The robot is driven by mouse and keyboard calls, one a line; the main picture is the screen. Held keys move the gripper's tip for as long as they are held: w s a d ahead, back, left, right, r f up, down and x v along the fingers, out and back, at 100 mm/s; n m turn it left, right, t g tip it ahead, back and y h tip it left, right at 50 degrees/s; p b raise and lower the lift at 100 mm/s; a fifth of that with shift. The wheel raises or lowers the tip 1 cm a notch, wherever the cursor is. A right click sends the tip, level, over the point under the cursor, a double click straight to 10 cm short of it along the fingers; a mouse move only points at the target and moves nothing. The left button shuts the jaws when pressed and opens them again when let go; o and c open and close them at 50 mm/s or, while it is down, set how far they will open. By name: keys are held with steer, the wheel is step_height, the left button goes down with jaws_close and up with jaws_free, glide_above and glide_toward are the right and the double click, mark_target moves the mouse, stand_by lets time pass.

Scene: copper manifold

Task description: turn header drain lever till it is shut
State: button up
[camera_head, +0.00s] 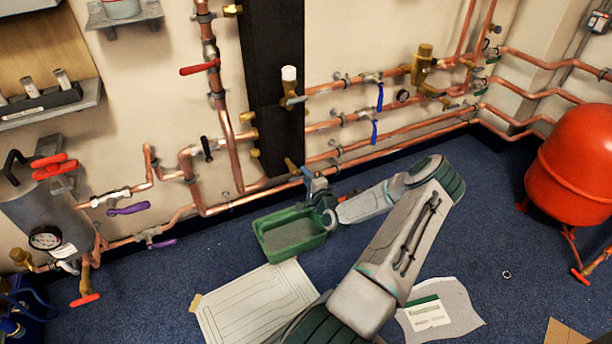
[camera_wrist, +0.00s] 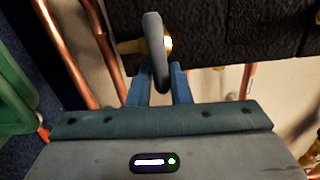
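The header is a tall black lagged block (camera_head: 272,70) on the back wall; its dark underside also fills the top of the wrist view (camera_wrist: 220,30). A brass drain valve (camera_head: 291,165) sits at its foot. In the wrist view, the grey drain lever (camera_wrist: 155,40) stands in front of the brass fitting (camera_wrist: 130,46). My gripper (camera_wrist: 161,82) has its two blue fingers on either side of the lever's lower end, shut on it with little gap showing. In the head view my gripper (camera_head: 316,186) is at the header's foot, and the lever is hard to make out.
A green tray (camera_head: 270,244) lies on the floor just left of my gripper. Copper pipes (camera_head: 340,152) run along the wall close to it. Paper sheets (camera_head: 225,310) lie on the blue floor. A red vessel (camera_head: 572,160) stands at right, with open floor before it.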

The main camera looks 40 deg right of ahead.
steer(key=shift+o, duration=1.1)
steer(key=shift+s, duration=0.2)
steer(key=p+v, duration=0.4)
steer(key=v, duration=0.9)
steer(key=shift+s+a, duration=0.15)
steer(key=shift+a, duration=0.05)
